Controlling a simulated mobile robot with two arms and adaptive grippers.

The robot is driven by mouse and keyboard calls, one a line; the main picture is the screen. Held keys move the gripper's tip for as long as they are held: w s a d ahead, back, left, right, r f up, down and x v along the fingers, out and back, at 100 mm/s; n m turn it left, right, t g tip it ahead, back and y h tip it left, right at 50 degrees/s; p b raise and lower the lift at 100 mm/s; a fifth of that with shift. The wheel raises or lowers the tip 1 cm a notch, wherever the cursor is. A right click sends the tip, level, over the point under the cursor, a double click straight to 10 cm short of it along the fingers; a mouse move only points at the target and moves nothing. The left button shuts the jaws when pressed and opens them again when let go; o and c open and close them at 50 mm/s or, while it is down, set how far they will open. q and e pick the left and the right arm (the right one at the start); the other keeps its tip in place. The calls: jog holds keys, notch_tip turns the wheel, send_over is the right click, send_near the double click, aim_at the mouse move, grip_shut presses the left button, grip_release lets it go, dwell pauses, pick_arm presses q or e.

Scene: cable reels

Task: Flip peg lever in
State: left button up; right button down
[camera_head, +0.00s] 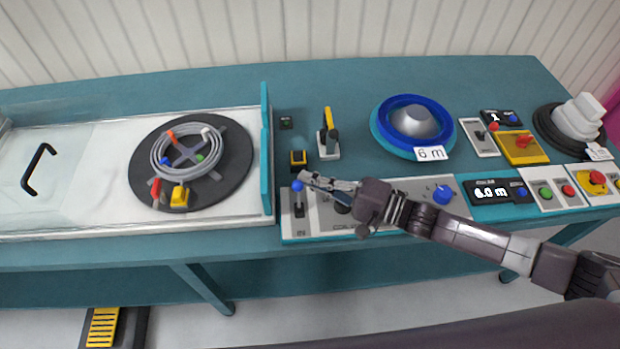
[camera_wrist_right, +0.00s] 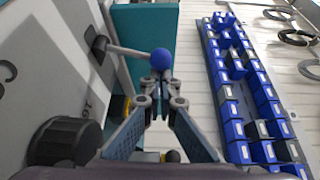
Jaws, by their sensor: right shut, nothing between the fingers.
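The peg lever is a metal rod with a blue ball knob (camera_head: 297,187) at the left end of the grey control panel (camera_head: 322,226). In the right wrist view its blue knob (camera_wrist_right: 161,59) sits just beyond the fingertips, and the rod slants from a dark slot at the left. My right gripper (camera_head: 304,177) reaches in from the right over the panel, with its tips beside the knob. It is shut and empty; whether it touches the knob I cannot tell. My left gripper is not in view.
A black dial (camera_wrist_right: 66,142) is close to the right gripper. A yellow-handled clamp (camera_head: 328,133) stands behind the panel. A reel with coiled cable (camera_head: 237,150) sits at the left, and a blue spool (camera_head: 378,132) at the right. The table between clamp and spool is clear.

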jog(key=shift+s+n+t+y+b, duration=0.4)
jog(key=shift+s+n+y+b, duration=0.2)
jog(key=shift+s+n+b, duration=0.35)
jog(key=shift+s+r+n+y, duration=0.3)
jog(key=shift+s+n+y, duration=0.15)
jog(key=shift+n, duration=0.5)
jog(key=shift+w+r, duration=0.1)
jog(key=v, duration=1.2)
jog(key=shift+r, duration=0.1)
